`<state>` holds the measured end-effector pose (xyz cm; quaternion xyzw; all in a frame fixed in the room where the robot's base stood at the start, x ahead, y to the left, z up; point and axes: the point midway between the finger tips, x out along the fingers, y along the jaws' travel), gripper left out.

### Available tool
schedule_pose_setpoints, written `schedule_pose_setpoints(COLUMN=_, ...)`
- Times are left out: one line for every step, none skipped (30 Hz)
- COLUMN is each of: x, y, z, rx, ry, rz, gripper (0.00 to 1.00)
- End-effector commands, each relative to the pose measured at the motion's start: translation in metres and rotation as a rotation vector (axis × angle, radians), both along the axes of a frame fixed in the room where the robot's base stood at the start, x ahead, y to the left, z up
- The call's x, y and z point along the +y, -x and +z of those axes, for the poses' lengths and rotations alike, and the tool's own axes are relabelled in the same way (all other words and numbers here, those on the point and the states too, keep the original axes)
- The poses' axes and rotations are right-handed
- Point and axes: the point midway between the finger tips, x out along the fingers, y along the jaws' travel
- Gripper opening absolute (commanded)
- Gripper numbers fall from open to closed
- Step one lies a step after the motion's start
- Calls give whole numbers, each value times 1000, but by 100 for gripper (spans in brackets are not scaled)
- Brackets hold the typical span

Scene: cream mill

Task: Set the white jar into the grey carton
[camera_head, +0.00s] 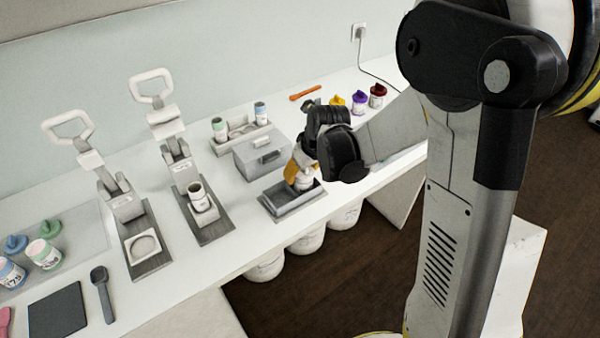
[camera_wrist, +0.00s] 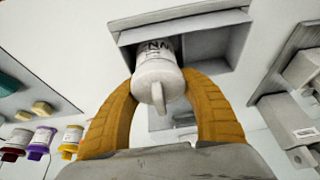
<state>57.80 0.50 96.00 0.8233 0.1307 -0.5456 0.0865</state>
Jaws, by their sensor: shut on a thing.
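The white jar (camera_wrist: 158,72) is between the two orange fingers of my gripper (camera_wrist: 162,80), which is shut on it. In the wrist view its knobbed lid faces the camera and dark lettering shows on its side. The grey carton (camera_wrist: 232,40) is an open box beyond the jar, and the jar's far end overlaps its opening. In the head view the carton (camera_head: 291,210) stands near the counter's front edge. The jar (camera_head: 304,183) is upright at the opening, partly covered by my gripper (camera_head: 299,172). I cannot tell whether its base touches the carton's floor.
A grey lidded box (camera_head: 262,155) stands just behind the carton. A rack (camera_head: 240,133) with small jars is behind that. Two lever presses (camera_head: 185,175) (camera_head: 122,205) stand to the left. Yellow, purple and red-lidded jars (camera_head: 359,103) are at the back right.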

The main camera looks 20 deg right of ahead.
Motion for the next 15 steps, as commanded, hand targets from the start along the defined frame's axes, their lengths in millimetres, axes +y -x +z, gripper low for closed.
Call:
schedule_pose_setpoints(x=0, y=0, z=0, rx=0, ry=0, rz=0, gripper=29)
schedule_pose_setpoints(x=0, y=0, z=0, rx=0, ry=0, rz=0, gripper=29)
schedule_pose_setpoints(x=0, y=0, z=0, rx=0, ry=0, rz=0, gripper=29)
schedule_pose_setpoints(x=0, y=0, z=0, rx=0, ry=0, rz=0, gripper=29)
schedule_pose_setpoints(x=0, y=0, z=0, rx=0, ry=0, rz=0, gripper=29)
schedule_pose_setpoints(x=0, y=0, z=0, rx=0, ry=0, rz=0, gripper=29)
schedule_pose_setpoints(x=0, y=0, z=0, rx=0, ry=0, rz=0, gripper=28)
schedule_pose_setpoints(x=0, y=0, z=0, rx=0, ry=0, rz=0, gripper=28)
schedule_pose_setpoints(x=0, y=0, z=0, rx=0, ry=0, rz=0, gripper=28)
schedule_pose_setpoints(x=0, y=0, z=-1, rx=0, ry=0, rz=0, gripper=28)
schedule_pose_setpoints(x=0, y=0, z=-1, rx=0, ry=0, rz=0, gripper=28)
schedule_pose_setpoints(x=0, y=0, z=-2, rx=0, ry=0, rz=0, gripper=28)
schedule_pose_setpoints(x=0, y=0, z=-3, rx=0, ry=0, rz=0, gripper=28)
schedule_pose_setpoints(x=0, y=0, z=-3, rx=0, ry=0, rz=0, gripper=28)
schedule_pose_setpoints(x=0, y=0, z=-4, rx=0, ry=0, rz=0, gripper=28)
